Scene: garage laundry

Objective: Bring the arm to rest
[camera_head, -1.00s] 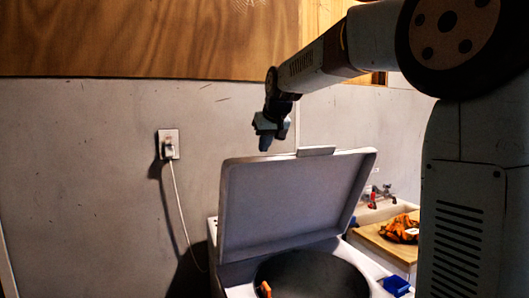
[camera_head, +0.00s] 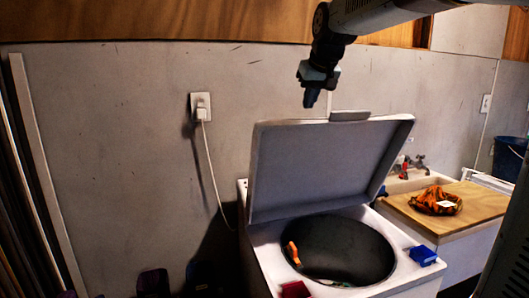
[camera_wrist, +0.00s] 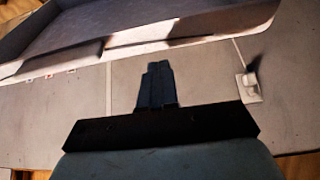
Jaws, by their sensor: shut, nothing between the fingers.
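My gripper (camera_head: 311,98) hangs from my arm in the upper middle of the head view, pointing down. It is above and a little behind or beside the raised lid (camera_head: 318,168) of the white washing machine (camera_head: 262,243); the exact depth is hard to tell. The fingers are together with nothing between them. In the wrist view the closed fingers (camera_wrist: 157,85) show in the middle, with the wall and the lid (camera_wrist: 150,22) beyond them.
An orange item (camera_head: 292,252) lies at the dark tub opening (camera_head: 345,250). A blue box (camera_head: 423,255) and a dark red item (camera_head: 295,289) are on the machine's top. A wooden board (camera_head: 475,203) bears an orange cloth (camera_head: 436,200). An outlet (camera_head: 201,105) with a plugged cord is on the wall.

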